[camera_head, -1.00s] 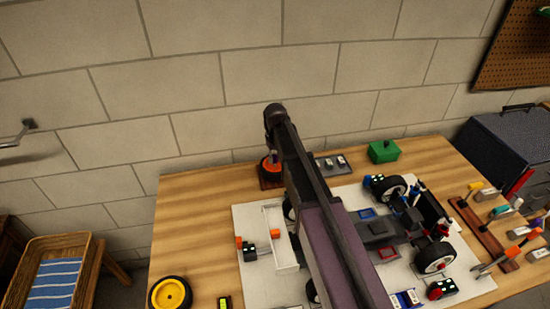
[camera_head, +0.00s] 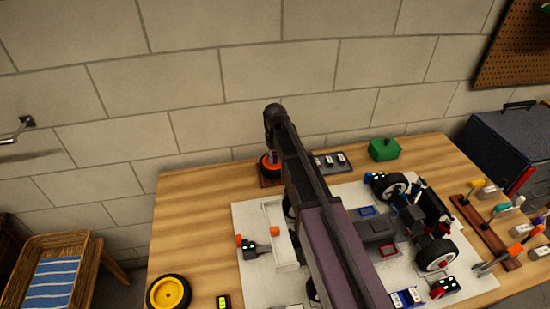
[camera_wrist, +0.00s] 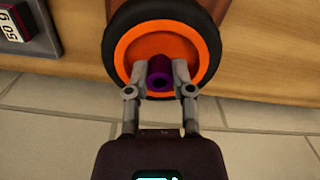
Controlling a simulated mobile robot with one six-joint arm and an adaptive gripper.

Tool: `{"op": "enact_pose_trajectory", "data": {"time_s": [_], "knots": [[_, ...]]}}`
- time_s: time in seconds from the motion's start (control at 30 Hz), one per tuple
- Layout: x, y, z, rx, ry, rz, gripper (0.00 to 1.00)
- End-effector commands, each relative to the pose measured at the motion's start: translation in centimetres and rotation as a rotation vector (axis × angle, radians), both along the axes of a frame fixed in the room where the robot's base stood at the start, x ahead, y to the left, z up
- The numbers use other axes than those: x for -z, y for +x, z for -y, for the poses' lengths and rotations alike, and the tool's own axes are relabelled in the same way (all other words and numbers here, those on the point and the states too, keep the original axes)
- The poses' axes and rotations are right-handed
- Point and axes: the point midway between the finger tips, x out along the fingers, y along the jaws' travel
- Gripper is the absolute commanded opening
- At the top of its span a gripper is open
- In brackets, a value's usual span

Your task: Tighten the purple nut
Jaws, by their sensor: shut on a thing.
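The purple nut (camera_wrist: 160,76) shows in the wrist view at the middle of an orange wheel with a black tire (camera_wrist: 113,50). My gripper (camera_wrist: 161,76) has its two grey fingers on either side of the nut and is shut on it. The fingers lie in front of the orange hub. In the head view my arm crosses the middle of the table, and the orange wheel (camera_head: 268,164) shows near the table's back edge beside the arm's far end. The nut and fingertips are hidden there.
A partly built car (camera_head: 400,215) lies on a white mat (camera_head: 255,286) right of my arm. A yellow wheel (camera_head: 169,293) is at front left. A green box (camera_head: 384,149) stands at the back. Tools (camera_head: 490,240) lie at the right. A brick wall stands behind the table.

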Motion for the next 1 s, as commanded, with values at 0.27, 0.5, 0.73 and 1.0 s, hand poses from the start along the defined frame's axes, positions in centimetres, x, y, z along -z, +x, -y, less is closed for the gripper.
{"op": "enact_pose_trajectory", "data": {"time_s": [0.27,0.5,0.73,1.0], "knots": [[0.50,0.00,0.00,0.000,0.000,0.000,0.33],[0.42,0.00,0.01,0.000,0.000,0.000,0.71],[0.42,0.00,0.00,0.000,0.000,0.000,0.71],[-0.11,0.00,0.00,0.000,0.000,0.000,0.71]]}}
